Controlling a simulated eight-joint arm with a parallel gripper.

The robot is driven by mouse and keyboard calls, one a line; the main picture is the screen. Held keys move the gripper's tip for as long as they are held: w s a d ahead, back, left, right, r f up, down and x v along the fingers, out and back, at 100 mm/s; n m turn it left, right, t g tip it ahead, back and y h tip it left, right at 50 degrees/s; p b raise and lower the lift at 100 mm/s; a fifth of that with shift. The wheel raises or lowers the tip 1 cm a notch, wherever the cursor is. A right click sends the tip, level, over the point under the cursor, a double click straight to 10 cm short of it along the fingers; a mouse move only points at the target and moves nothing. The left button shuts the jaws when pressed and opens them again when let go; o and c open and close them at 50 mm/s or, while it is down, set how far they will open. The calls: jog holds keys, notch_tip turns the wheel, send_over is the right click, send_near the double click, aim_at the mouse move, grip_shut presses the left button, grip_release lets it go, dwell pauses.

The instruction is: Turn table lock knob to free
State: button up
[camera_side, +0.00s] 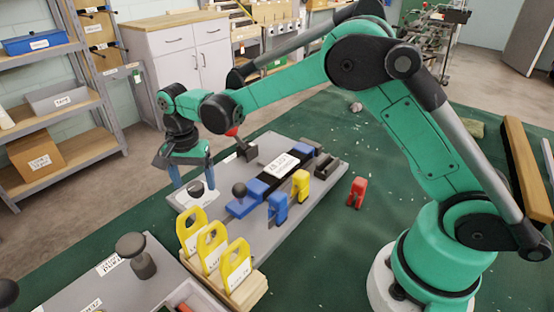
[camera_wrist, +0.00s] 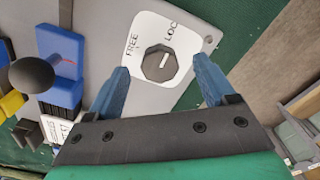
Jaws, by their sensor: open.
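The lock knob (camera_wrist: 160,63) is dark and many-sided, on a white plate (camera_wrist: 147,96) marked FREE at left and LOC… at upper right in the wrist view. In the side view the knob (camera_side: 196,188) sits at the left end of the grey board. My gripper (camera_wrist: 160,66) is open, with its blue fingers on either side of the knob and visible gaps to it. In the side view my gripper (camera_side: 193,180) points down over the white plate.
The grey board (camera_side: 268,238) carries a blue block with a dark ball handle (camera_side: 239,189) close to the knob. Blue (camera_side: 277,207) and yellow (camera_side: 300,185) clamp-like pieces stand farther along it. Yellow tags (camera_side: 213,246) stand in a wooden holder in front.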

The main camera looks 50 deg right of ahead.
jog(key=shift+f, duration=0.45)
grip_shut()
